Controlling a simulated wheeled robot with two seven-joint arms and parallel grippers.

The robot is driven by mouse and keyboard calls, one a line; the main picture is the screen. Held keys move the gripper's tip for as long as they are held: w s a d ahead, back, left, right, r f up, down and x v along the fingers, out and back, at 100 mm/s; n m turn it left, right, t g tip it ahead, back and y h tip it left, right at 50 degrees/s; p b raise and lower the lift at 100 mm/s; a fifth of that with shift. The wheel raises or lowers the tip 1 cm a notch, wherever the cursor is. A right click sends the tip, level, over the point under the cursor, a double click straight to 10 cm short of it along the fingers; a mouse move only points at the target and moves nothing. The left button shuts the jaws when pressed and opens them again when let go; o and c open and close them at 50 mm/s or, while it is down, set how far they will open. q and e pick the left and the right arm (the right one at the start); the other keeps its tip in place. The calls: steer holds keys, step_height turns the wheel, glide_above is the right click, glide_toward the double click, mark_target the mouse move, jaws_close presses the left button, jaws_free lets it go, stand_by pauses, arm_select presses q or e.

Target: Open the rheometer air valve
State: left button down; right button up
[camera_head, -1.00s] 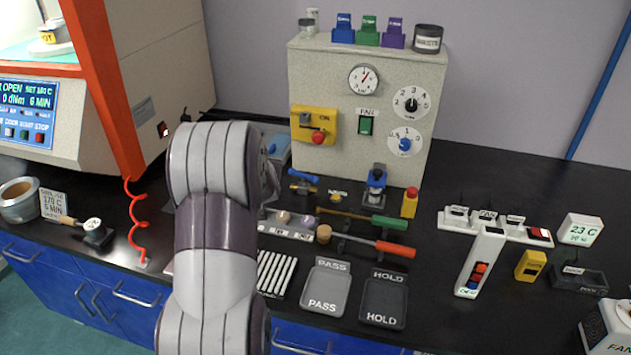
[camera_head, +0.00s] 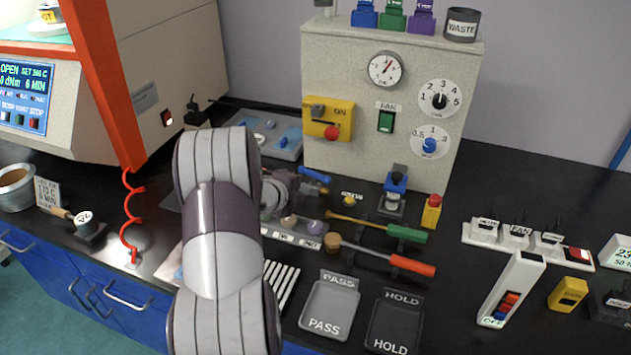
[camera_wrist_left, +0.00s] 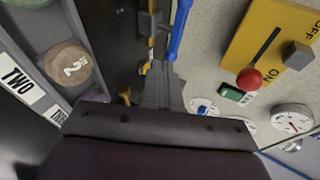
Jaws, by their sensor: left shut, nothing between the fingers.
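The air valve is a blue lever (camera_head: 315,176) low in front of the beige cabinet. In the head view my left arm hides much of the area in front of the valve, and the grey gripper (camera_head: 287,187) shows just left of the lever.
The cabinet (camera_head: 320,75) carries a yellow switch plate (camera_head: 328,118) with a red knob, a gauge (camera_head: 386,69) and dials. Screwdriver-like tools (camera_head: 397,232), a PASS tray (camera_head: 329,308) and a HOLD tray (camera_head: 395,322) lie in front. A red coiled cord (camera_head: 132,215) hangs left.

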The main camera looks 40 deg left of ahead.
mark_target(324, 177)
arm_select(q)
steer(key=w, duration=0.3)
steer(key=w+f, duration=0.1)
steer(key=w, duration=0.1)
steer(key=shift+w+a, duration=0.2)
steer(key=shift+w, duration=0.15)
steer(key=b, duration=0.1)
steer(key=w+n+y+b, duration=0.1)
steer(key=b, duration=0.1)
steer(key=shift+d+f, duration=0.2)
steer(key=shift+f, duration=0.1)
steer(key=shift+w+d+r+n+y, duration=0.15)
steer(key=shift+w+r+n+y, duration=0.05)
steer(key=shift+r+n+y, duration=0.1)
steer(key=shift+r, duration=0.15)
steer(key=shift+s, duration=0.1)
